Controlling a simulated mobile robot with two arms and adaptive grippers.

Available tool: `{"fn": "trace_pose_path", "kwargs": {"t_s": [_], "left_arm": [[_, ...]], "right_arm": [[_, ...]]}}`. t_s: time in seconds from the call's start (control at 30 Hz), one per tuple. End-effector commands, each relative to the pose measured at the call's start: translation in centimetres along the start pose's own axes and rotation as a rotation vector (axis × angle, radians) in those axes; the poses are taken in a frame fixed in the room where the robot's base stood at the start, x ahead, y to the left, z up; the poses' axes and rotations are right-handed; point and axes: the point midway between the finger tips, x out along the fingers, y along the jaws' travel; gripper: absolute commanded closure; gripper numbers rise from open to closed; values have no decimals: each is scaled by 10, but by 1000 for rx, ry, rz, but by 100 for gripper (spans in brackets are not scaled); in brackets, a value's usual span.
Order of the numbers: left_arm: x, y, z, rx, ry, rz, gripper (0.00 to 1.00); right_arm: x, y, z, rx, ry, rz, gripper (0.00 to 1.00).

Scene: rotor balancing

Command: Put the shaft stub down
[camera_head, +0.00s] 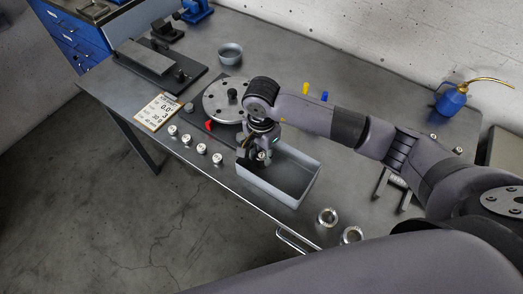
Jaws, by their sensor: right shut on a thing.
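My right gripper (259,154) reaches in from the right and points down at the left end of a grey open tray (307,184). It is shut on a small metallic piece, which looks like the shaft stub (262,156). Only its bright end shows between the fingers. I cannot tell whether the piece touches the tray floor or hangs above it. The rest of the tray looks empty. My left gripper is not in view.
A round disc with holes (214,104) stands just behind the gripper. Several small silver pieces (201,148) line the front edge at left. Two metal rings (327,217) lie right of the tray. A blue oil can (452,101) stands at the back right.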

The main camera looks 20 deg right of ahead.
Motion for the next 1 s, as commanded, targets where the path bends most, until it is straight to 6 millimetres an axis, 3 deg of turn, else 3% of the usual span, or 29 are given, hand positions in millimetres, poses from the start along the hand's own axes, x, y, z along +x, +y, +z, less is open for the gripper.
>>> {"fn": "trace_pose_path", "kwargs": {"t_s": [0.33,0.37,0.47,0.8,0.87,1.0], "left_arm": [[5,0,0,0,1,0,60],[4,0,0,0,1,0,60],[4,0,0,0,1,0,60],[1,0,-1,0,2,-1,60],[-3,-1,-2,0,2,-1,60],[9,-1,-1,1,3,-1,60]], "right_arm": [[4,-1,-1,0,1,-3,100],[3,-1,0,0,1,-2,71],[2,0,0,0,1,-1,65],[0,0,0,0,1,-2,64],[-4,-1,0,1,0,-2,64],[-22,-2,-2,-1,4,-7,64]]}}
